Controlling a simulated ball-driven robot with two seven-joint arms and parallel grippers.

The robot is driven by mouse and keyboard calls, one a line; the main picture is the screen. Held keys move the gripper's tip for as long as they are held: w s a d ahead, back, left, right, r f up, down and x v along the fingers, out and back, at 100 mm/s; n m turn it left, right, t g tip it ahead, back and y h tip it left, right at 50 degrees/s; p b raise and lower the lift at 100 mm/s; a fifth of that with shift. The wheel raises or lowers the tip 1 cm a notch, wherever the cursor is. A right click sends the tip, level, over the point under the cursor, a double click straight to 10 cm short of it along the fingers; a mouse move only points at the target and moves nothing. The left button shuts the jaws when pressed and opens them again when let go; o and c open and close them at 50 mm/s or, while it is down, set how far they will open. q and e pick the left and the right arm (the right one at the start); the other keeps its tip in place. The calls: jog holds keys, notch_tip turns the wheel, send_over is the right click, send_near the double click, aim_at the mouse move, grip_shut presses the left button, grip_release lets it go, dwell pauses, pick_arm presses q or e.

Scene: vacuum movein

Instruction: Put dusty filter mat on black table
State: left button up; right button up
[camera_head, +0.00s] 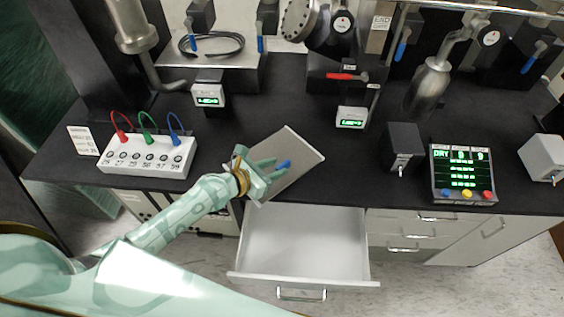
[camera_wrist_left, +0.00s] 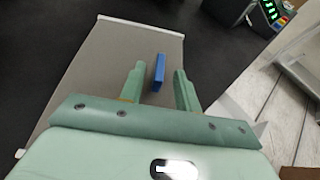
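The dusty filter mat (camera_head: 299,150) is a flat grey rectangular panel with a blue tab (camera_head: 283,165). It lies at an angle over the front edge of the black table (camera_head: 235,125), above the open drawer. I cannot tell whether it rests on the table or is slightly above it. My left gripper (camera_head: 268,170) is over the mat's near left part. In the left wrist view the mat (camera_wrist_left: 100,65) fills the left and middle, and the open fingers of my left gripper (camera_wrist_left: 158,85) stand on either side of the blue tab (camera_wrist_left: 158,72), with gaps. My right gripper is not in view.
An open, empty-looking white drawer (camera_head: 300,245) juts out below the mat. A white box with coloured plugs (camera_head: 150,158) stands left. Small displays (camera_head: 352,117), a black box (camera_head: 403,146) and a control panel (camera_head: 463,172) stand right. Black tabletop is clear around the mat.

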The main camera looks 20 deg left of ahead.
pick_arm(q)
jog(key=p+v, duration=0.1)
jog(key=v, duration=0.7)
jog(key=shift+a, duration=0.1)
jog(key=shift+s, duration=0.1)
dwell(1.1)
